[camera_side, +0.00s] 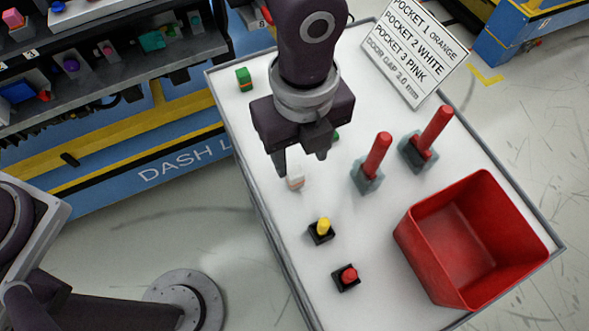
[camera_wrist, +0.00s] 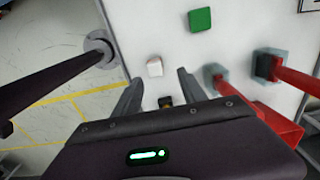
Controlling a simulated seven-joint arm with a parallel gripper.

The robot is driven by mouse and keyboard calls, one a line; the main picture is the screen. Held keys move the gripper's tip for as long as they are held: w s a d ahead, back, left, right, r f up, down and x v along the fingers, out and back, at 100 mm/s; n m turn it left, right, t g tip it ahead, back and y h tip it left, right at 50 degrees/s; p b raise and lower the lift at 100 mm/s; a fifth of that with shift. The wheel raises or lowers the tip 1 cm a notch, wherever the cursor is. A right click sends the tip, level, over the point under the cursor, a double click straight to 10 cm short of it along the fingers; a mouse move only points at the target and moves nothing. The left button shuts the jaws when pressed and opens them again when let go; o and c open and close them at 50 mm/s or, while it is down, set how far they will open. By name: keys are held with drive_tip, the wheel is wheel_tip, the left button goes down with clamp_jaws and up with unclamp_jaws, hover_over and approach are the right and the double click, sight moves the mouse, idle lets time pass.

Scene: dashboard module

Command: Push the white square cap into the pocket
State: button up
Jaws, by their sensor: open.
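A small white cap (camera_side: 295,182) with a pinkish side stands on the white table top, just below my gripper (camera_side: 301,160). In the wrist view the white cap (camera_wrist: 154,67) lies just beyond the fingertips, between their lines. My gripper (camera_wrist: 159,79) is open, fingers pointing down, with nothing between them. No open pocket can be made out under or around the cap. A sign (camera_side: 414,50) at the back reads pocket 1 orange, pocket 2 white, pocket 3 pink.
A yellow button (camera_side: 322,226) and a red button (camera_side: 348,275) stand in front. Two red levers (camera_side: 376,158) (camera_side: 433,135) and a red bin (camera_side: 470,240) are at right. One green block (camera_side: 243,78) sits at the back left; another (camera_wrist: 201,19) is partly hidden behind my gripper.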

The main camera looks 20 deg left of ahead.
sight(295, 171)
drive_tip(key=f, duration=0.4)
drive_tip(key=shift+s+a+f, duration=0.15)
drive_tip(key=shift+a+f, duration=0.2)
drive_tip(key=shift+a, duration=0.05)
drive_tip(key=shift+f, duration=0.45)
clamp_jaws()
drive_tip(key=shift+r, duration=0.1)
